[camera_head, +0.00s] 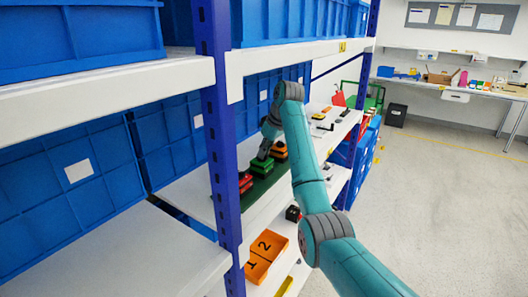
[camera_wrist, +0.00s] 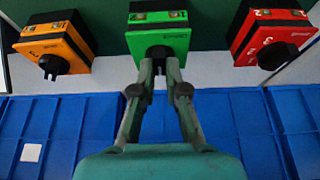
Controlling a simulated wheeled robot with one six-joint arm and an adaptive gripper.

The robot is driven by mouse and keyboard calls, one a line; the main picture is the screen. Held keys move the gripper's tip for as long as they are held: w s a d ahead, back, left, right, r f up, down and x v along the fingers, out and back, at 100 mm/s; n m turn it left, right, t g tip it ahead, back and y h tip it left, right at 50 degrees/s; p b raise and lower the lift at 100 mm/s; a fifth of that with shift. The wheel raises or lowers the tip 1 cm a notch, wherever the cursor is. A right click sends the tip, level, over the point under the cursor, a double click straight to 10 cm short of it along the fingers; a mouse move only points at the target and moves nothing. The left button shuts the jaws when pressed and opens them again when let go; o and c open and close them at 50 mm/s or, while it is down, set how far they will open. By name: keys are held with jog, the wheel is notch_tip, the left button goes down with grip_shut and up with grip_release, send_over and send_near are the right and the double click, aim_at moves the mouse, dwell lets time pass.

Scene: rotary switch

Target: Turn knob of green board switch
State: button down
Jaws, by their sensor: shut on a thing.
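The green switch (camera_wrist: 158,38) is in the top middle of the wrist view, with its black knob (camera_wrist: 158,53) at its lower part. My gripper (camera_wrist: 159,66) is shut on this knob, with a fingertip on each side; the fingers hide part of it. In the head view the green switch (camera_head: 262,167) sits on a dark green board (camera_head: 262,189) on the middle shelf, and my gripper (camera_head: 263,155) reaches down to it. The knob is too small to make out there.
An orange switch (camera_wrist: 52,45) and a red switch (camera_wrist: 272,36) flank the green one closely. Blue bins (camera_wrist: 75,120) stand behind the shelf. A blue rack post (camera_head: 222,130) rises left of the board. A blue bin (camera_head: 80,35) sits on the upper shelf.

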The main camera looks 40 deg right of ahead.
dwell(0.5)
jog(key=c, duration=1.2)
grip_release()
